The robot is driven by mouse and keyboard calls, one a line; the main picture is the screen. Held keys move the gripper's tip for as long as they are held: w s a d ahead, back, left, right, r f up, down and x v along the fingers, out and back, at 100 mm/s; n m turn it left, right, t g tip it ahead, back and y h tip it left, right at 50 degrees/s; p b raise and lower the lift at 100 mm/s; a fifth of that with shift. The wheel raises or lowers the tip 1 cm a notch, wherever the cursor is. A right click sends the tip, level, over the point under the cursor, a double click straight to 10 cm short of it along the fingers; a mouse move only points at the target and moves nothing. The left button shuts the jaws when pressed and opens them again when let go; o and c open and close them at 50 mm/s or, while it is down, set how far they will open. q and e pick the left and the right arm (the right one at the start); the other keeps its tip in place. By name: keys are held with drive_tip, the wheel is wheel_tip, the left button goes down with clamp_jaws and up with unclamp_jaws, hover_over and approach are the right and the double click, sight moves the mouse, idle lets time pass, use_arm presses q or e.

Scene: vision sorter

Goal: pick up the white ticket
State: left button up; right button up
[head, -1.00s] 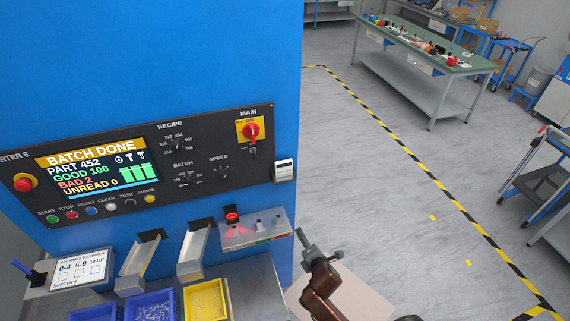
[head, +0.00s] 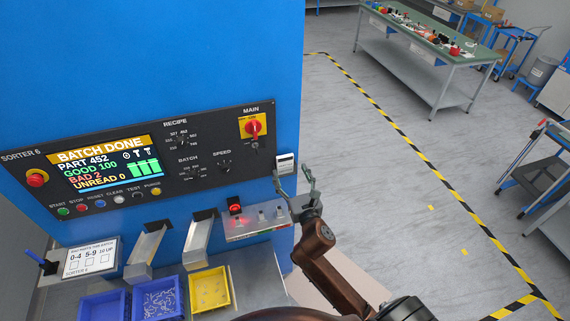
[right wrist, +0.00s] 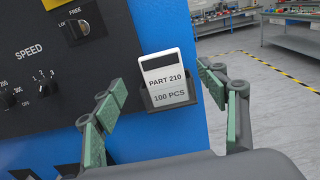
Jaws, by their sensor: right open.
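The white ticket (head: 286,160) stands in a small dark holder on the right edge of the sorter's control panel. In the right wrist view the ticket (right wrist: 166,77) is upright, with a black bar and the print "PART 210, 100 PCS"; its lower end sits in the holder (right wrist: 168,101). My right gripper (head: 293,178) is open just in front of the ticket. In the right wrist view its green-padded fingers stand one on each side of the ticket, with gaps and nothing held. My left gripper is not in view.
The control panel (head: 214,158) with knobs is left of the ticket. Below are a small shelf with a red-lit device (head: 235,205), metal chutes, blue bins and a yellow bin (head: 209,290). Open floor (head: 365,190) lies to the right, with a green-topped bench (head: 425,40) beyond.

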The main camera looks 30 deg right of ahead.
sight(286, 161)
drive_tip(key=x, duration=0.3)
drive_tip(key=p+x, duration=0.1)
drive_tip(key=x, duration=0.1)
drive_tip(key=shift+d+f, duration=0.1)
drive_tip(key=shift+f, duration=0.2)
drive_tip(key=shift+c, duration=0.2)
drive_tip(key=c, duration=1)
